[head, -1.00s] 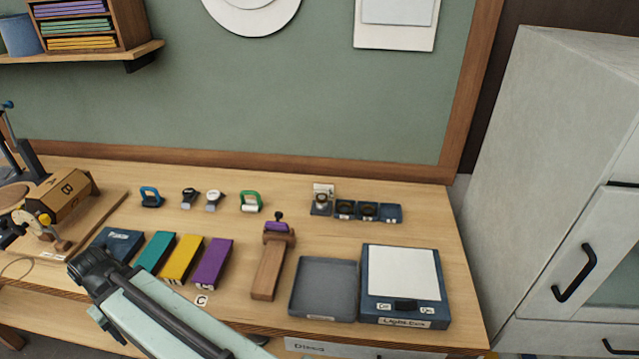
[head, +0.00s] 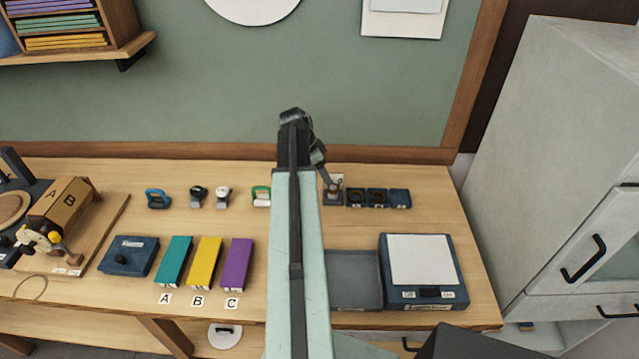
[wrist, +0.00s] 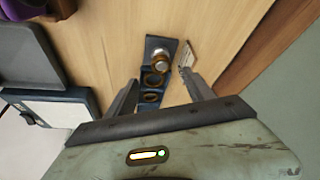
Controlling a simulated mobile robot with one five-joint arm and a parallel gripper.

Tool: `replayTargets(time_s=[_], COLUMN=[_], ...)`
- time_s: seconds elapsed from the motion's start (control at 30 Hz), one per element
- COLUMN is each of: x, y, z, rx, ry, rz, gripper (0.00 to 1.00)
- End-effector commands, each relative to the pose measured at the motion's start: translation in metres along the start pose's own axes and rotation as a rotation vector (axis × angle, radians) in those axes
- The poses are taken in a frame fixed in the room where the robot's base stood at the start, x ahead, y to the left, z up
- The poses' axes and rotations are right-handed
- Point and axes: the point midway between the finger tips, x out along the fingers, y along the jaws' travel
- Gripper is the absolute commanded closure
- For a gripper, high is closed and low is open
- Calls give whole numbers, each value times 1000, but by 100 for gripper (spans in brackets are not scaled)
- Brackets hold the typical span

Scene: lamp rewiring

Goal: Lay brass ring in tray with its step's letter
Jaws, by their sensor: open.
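My gripper (head: 328,184) is open in the head view, at the back right of the bench over a row of small blue trays (head: 400,198). In the wrist view my gripper (wrist: 160,79) has its fingers spread on either side of that row, with nothing between the tips that I can tell is held. A round brass and silver piece (wrist: 161,66) sits in the end holder. Dark-looking rings (wrist: 152,79) lie in the compartments beside it. Any letters on the small trays are too small to read.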

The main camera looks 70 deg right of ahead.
Motion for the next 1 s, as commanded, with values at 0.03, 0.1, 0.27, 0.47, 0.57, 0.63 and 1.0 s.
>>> replayTargets(time_s=[0.03,0.1,0.27,0.47,0.57,0.63,1.0], x=[1,2,18,25,32,43,74], y=[1,0,-2,-4,-4,-5,-6], z=[-5,-4,4,7,9,10,9], rx=[13,15,6,-2,-4,-5,-7], ry=[2,3,2,2,1,1,1], rz=[2,2,-1,-4,-5,-5,-6], gripper=[38,38,38,38,38,38,38])
